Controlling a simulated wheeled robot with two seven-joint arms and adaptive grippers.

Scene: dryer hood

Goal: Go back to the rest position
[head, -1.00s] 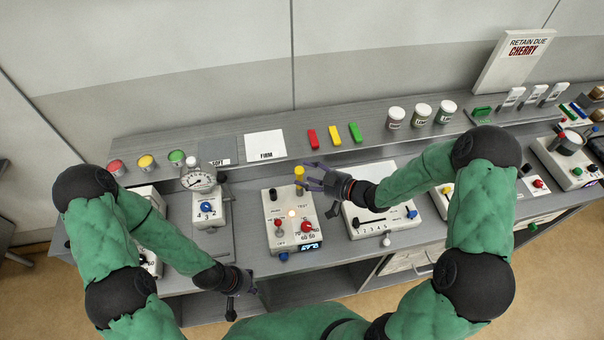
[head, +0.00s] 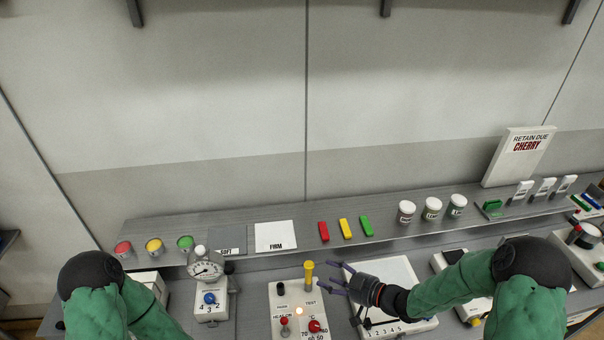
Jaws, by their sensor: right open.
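My right gripper (head: 340,282) is open and empty, with its fingers pointing left. In the picture it is just right of a yellow post (head: 309,275) on the white control box (head: 283,298); a gap shows between them. The box also carries a red knob (head: 317,326), a red-topped lever (head: 284,322) and a lit lamp (head: 299,310). My left arm shows at the lower left, but its gripper is outside the picture.
A dial gauge (head: 206,267) stands on a box left of the control box. The raised shelf behind holds coloured cups, SOFT and FIRM pads, red, yellow and green blocks (head: 366,225), white-lidded jars (head: 432,208) and a RETAIN DUE CHERRY sign (head: 519,156).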

